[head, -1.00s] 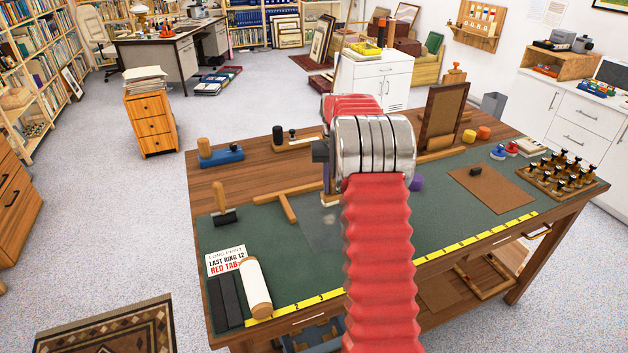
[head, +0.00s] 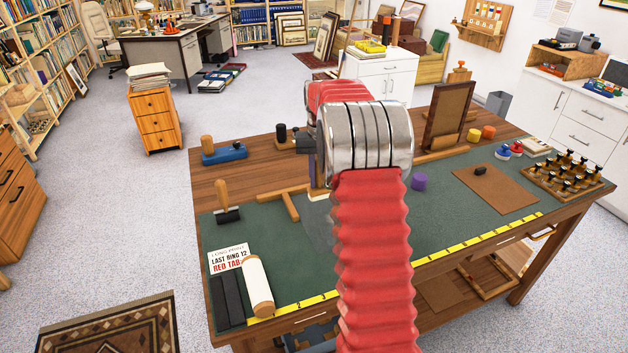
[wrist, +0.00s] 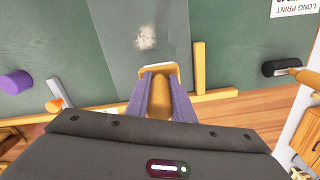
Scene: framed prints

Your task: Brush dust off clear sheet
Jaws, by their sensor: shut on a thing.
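The clear sheet (wrist: 174,28) lies on the green mat (wrist: 225,55), with a pale dust patch (wrist: 146,37) on it in the wrist view. In the head view part of the sheet (head: 318,228) shows left of my arm, which hides the rest. My gripper (wrist: 160,79) is shut on a brush (wrist: 158,98) with a wooden handle and cream bristles. The bristle end is over the sheet's near part, short of the dust patch in the wrist view. I cannot tell whether the bristles touch the sheet.
Wooden bars (wrist: 200,92) lie beside the sheet. A purple cylinder (head: 419,182) stands right of my arm. A black roller (head: 228,215), white roll (head: 257,287) and printed card (head: 228,257) are left. A brown board (head: 495,188) and stamp rack (head: 560,178) are right.

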